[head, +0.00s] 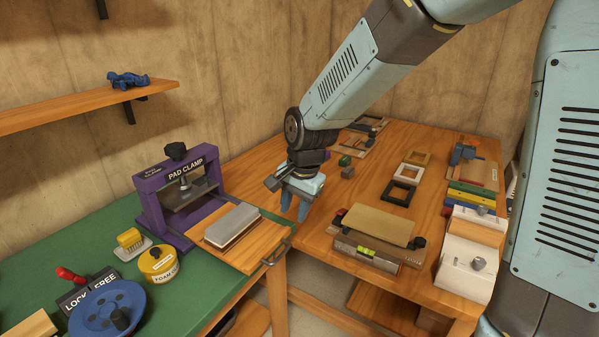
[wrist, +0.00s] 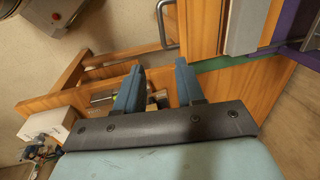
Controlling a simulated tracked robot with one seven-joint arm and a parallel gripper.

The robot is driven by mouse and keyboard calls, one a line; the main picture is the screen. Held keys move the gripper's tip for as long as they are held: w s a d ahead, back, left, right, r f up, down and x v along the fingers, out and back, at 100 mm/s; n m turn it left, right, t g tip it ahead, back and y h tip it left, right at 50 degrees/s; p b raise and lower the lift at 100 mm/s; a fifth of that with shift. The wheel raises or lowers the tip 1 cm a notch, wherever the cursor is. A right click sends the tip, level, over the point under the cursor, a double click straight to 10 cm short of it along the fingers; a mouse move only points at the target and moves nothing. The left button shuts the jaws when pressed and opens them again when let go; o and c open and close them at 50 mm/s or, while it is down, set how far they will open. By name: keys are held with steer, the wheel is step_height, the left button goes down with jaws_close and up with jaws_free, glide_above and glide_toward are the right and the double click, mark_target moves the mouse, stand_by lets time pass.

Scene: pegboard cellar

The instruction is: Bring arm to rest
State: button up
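My gripper (head: 295,208) hangs from my pale blue arm, fingers pointing down, over the gap between the green bench and the wooden table. In the wrist view my gripper (wrist: 160,70) shows two blue fingers apart, with nothing between them. The gripper is open and empty. It is right of the purple pad clamp (head: 152,209) and the sharpening stone (head: 232,226) on its wooden board. My arm is stretched out and bent downward, hiding part of the table behind it.
The green bench (head: 205,283) holds a yellow foam tin (head: 159,265), a blue wheel (head: 105,308) and a yellow brush (head: 130,240). The wooden table (head: 345,192) carries several frames, a level (head: 368,249) and a white box (head: 468,255). A shelf (head: 60,110) juts from the left wall.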

steer(key=d+r+n+t, duration=0.1)
steer(key=d+r+n, duration=0.1)
steer(key=d+r, duration=0.6)
steer(key=s+d+r+n+t+h, duration=0.1)
steer(key=s+d+r, duration=0.3)
steer(key=s+d, duration=0.3)
steer(key=s+d+r+n+t, duration=0.2)
steer(key=s+d+r, duration=0.2)
steer(key=s+d, duration=0.3)
steer(key=d, duration=0.5)
steer(key=shift+s+d+r+n+h, duration=0.15)
steer(key=shift+d+r+n+h, duration=0.15)
steer(key=shift+r+h, duration=0.1)
